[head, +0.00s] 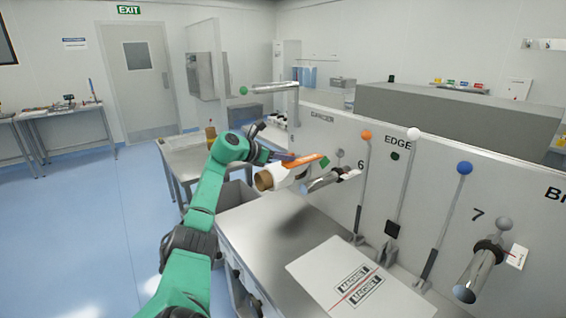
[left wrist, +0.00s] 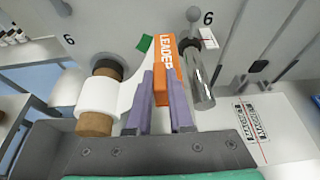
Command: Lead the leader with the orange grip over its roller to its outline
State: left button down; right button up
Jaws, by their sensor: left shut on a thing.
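My left gripper (head: 290,160) is shut on the orange grip (head: 308,160), which is lettered LEADER in the left wrist view (left wrist: 165,72). The white web (left wrist: 128,98) runs from a white roll on a brown core (left wrist: 97,124) to the grip. The shiny roller (left wrist: 199,85) by a 6 label lies just right of the grip; in the head view the roller (head: 322,181) sticks out from the grey panel. I cannot tell whether the grip touches it. A sheet with MAGNET marks and a red line (head: 325,262) lies on the bench; no leader outline is clear. My right gripper is out of view.
Levers with orange (head: 366,135), white (head: 413,134) and blue (head: 464,168) knobs stand along the panel. Another roller (head: 472,280) by a 7 sticks out at right. A green patch (left wrist: 144,43) is behind the grip. The bench (head: 260,235) is mostly clear at left.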

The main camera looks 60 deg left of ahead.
pick_arm(q)
jog(key=d+b, duration=0.2)
jog(key=d, duration=0.2)
jog(key=b, duration=0.6)
send_over(338, 289)
jog(key=a, duration=0.3)
notch_tip(338, 289, down, 8)
jog(key=d+f+b, duration=0.1)
jog(key=f+b, duration=0.6)
jog(key=d+f+b, duration=0.1)
jog(key=f+b, duration=0.6)
jog(key=f, duration=0.1)
jog(key=f+b, duration=0.7)
jog(key=shift+d+f, duration=0.35)
jog(key=shift+d, duration=0.05)
jog(key=shift+f, duration=0.3)
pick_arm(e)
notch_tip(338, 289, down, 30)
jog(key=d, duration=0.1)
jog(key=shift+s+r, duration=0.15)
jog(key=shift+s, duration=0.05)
pick_arm(q)
jog(key=shift+f+b, duration=0.1)
jog(key=shift+b, duration=0.3)
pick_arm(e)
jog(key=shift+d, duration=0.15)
pick_arm(q)
jog(key=shift+f, duration=0.2)
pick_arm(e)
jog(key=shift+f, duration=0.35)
